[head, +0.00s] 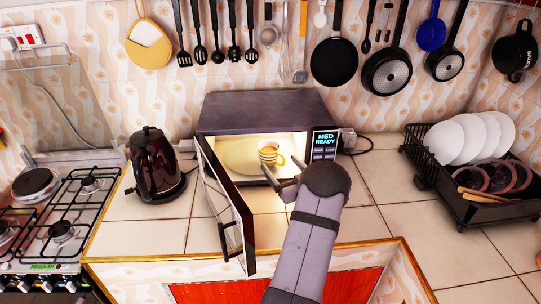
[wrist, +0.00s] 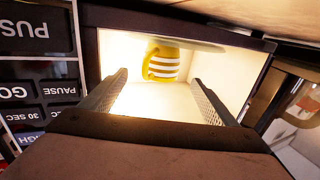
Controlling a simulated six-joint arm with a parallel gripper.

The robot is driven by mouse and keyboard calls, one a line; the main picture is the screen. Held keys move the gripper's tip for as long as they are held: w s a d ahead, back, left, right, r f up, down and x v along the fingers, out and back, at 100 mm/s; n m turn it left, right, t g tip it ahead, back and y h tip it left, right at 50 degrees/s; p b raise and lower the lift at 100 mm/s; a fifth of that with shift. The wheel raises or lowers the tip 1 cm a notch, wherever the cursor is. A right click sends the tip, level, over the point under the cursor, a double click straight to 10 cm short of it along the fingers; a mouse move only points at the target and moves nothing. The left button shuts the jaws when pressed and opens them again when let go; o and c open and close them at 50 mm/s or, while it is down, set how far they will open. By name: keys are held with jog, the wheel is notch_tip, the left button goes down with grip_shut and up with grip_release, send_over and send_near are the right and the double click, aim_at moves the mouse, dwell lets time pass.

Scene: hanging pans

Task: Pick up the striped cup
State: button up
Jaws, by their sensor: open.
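The striped cup (head: 269,154) is yellow with white stripes and has a handle on its right side in the head view. It is inside the lit, open microwave (head: 265,110), at the right part of a round plate (head: 238,158). In the wrist view the cup (wrist: 162,62) shows beyond the fingers, with the picture upside down. My gripper (head: 283,178) is open and empty at the microwave's mouth, in front of the cup and apart from it. Both fingers also show in the wrist view (wrist: 162,95).
The microwave door (head: 226,205) stands open at the left of my arm. The control panel (head: 325,143) is on the right of the opening. A dark kettle (head: 156,165) stands left and a dish rack (head: 480,190) right. Pans (head: 334,62) and utensils hang above.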

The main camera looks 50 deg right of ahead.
aim_at(273, 154)
jog(key=shift+x, duration=1.2)
jog(key=shift+p+x, duration=0.95)
jog(key=shift+x, duration=1.5)
jog(key=shift+r, duration=0.1)
jog(key=c, duration=1.4)
jog(key=shift+s+a+r+b, duration=0.1)
jog(key=shift+a+r+b, duration=0.05)
jog(key=shift+r+b, duration=0.3)
jog(key=shift+r+b, duration=0.5)
jog(key=shift+r, duration=0.75)
notch_tip(273, 154, up, 4)
jog(key=shift+f+b, duration=0.1)
jog(key=shift+b, duration=0.5)
jog(key=shift+s+a+f+b, duration=0.1)
jog(key=shift+s+a+b, duration=2.2)
jog(key=shift+s+a, duration=4.6)
